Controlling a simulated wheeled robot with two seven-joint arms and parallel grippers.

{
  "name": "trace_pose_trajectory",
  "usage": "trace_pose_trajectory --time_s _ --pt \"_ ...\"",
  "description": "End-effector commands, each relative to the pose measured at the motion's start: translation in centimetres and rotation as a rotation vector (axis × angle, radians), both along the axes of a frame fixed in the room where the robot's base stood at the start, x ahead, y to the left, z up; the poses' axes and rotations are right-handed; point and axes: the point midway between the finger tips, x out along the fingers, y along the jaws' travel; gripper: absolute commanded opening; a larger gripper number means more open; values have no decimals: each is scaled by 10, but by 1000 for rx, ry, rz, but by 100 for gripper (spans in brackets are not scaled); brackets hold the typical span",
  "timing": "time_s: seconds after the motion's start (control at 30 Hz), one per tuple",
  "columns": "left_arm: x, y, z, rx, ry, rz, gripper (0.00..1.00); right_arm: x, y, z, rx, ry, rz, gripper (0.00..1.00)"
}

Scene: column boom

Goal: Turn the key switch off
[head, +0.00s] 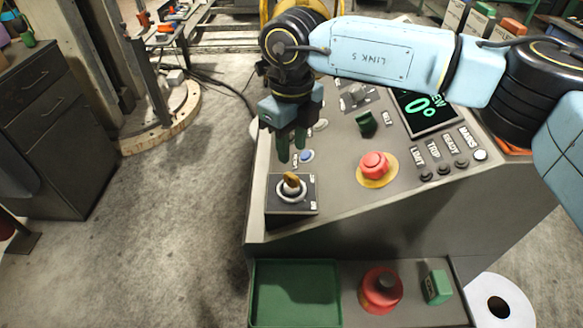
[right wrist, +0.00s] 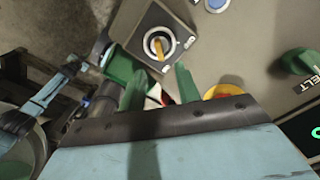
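The key switch (head: 291,187) is a dark square plate with a pale ring and a brass-yellow key, at the near left corner of the sloping console. It also shows in the right wrist view (right wrist: 158,45), where the key lies nearly up and down in the picture across the ring. My right gripper (head: 291,153) points down above the panel, just beyond the key in the head view. In the right wrist view its two green fingers (right wrist: 160,72) stand apart, with nothing between them, and the key is past their tips. My left gripper is not in view.
A blue button (head: 306,156) and a red emergency button (head: 374,165) are close by on the console. A green knob (head: 367,123) and a display (head: 425,108) lie farther back. Below are a green tray (head: 256,290), a red knob (head: 381,291) and a green block (head: 437,286).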

Motion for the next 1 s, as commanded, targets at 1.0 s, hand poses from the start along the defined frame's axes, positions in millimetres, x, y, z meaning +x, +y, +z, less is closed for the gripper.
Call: trace_pose_trajectory --time_s 1.0 --pt "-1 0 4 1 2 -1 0 0 1 -74 3 1 2 5"
